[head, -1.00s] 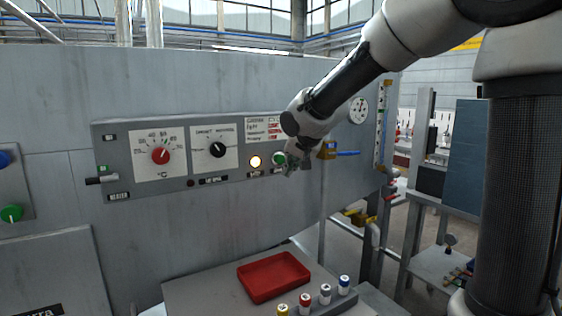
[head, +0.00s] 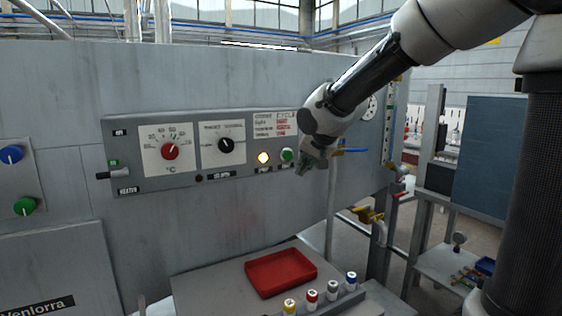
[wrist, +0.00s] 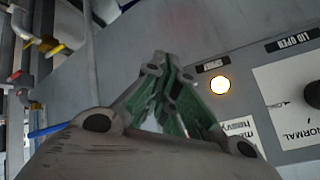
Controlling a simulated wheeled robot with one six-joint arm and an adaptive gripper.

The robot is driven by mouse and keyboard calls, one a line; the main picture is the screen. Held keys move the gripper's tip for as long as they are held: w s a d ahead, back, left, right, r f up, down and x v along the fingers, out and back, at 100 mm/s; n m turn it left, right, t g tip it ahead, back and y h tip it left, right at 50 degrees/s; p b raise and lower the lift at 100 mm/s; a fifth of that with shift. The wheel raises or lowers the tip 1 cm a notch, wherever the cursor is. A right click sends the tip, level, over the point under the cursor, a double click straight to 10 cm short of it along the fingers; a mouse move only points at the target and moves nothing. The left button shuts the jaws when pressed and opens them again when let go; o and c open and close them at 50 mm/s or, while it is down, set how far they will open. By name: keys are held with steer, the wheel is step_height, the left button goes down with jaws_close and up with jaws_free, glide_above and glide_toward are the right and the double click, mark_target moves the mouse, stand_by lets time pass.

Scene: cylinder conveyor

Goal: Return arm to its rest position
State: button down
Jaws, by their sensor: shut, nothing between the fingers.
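My gripper (head: 303,170) is shut and empty in front of the grey control panel (head: 222,186), just below and to the right of the green button (head: 287,155). It looks apart from the panel, though the exact gap is hard to judge. In the wrist view its green-padded fingers (wrist: 166,62) meet at the tips and hold nothing. The lit lamp (wrist: 220,85) shows to the right of the fingers there. The green button is hidden in the wrist view. My arm reaches in from the upper right of the head view.
A red tray (head: 249,283) and several capped cylinders in a rack (head: 351,279) stand below on a grey surface. Yellow-handled valves (head: 368,215) and pipes are right of the panel. Open air lies between tray and panel.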

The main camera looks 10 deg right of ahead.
steer(key=s+d+f+n+g+h, duration=0.2)
steer(key=s+d+f+n+g, duration=0.3)
steer(key=s, duration=0.6)
steer(key=s+d, duration=0.5)
steer(key=s, duration=0.5)
steer(key=s+d, duration=0.5)
steer(key=s, duration=0.5)
steer(key=shift+s+r+t, duration=0.3)
steer(key=shift+r, duration=0.05)
